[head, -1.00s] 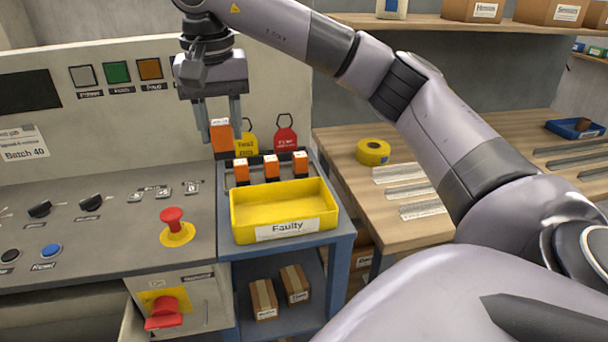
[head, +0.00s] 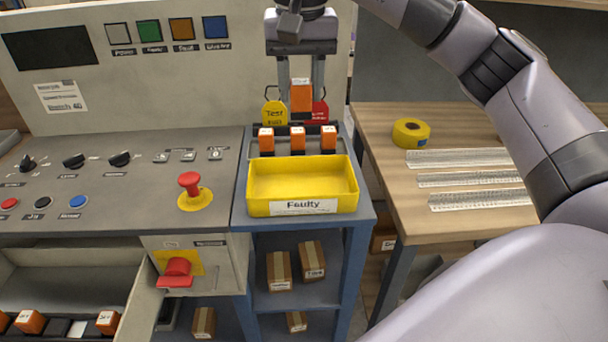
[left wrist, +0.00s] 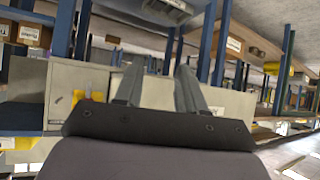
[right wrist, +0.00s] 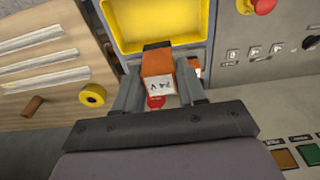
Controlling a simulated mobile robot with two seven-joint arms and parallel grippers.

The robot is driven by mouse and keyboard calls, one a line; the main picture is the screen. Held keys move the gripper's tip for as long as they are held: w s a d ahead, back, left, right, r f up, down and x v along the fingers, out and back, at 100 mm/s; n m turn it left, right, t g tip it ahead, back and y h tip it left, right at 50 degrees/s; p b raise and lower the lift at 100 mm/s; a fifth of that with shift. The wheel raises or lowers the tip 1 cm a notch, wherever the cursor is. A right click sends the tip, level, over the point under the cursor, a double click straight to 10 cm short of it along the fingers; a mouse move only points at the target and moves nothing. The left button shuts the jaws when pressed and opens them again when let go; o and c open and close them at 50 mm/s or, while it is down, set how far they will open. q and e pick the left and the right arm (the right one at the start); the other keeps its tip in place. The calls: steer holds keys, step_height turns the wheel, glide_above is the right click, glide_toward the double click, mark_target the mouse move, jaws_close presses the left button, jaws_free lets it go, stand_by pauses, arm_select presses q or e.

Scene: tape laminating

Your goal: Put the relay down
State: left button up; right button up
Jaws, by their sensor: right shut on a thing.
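My right gripper (head: 317,82) is shut on an orange relay (head: 301,96) with a white top. It holds it upright in the air, above and behind a rack with three more orange relays (head: 298,138). In the right wrist view the held relay (right wrist: 157,76) sits between the fingers, its white label reading "24 V". A yellow tray (head: 303,207) labelled "Faulty" stands in front of the rack and is empty. My left gripper (left wrist: 157,75) shows only in the left wrist view, its fingers apart with nothing between them.
Yellow and red tags (head: 275,113) hang behind the rack. A control panel with a red stop button (head: 190,184) is on the left. An open drawer (head: 75,290) holds several items. The wooden bench on the right bears yellow tape (head: 411,132) and metal strips (head: 470,179).

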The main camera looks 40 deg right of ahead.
steer(key=shift+f+b, duration=0.95)
steer(key=shift+f, duration=6.8)
steer(key=shift+f+b, duration=0.35)
steer(key=shift+f, duration=0.3)
steer(key=o, duration=1.1)
steer(key=shift+r, duration=0.2)
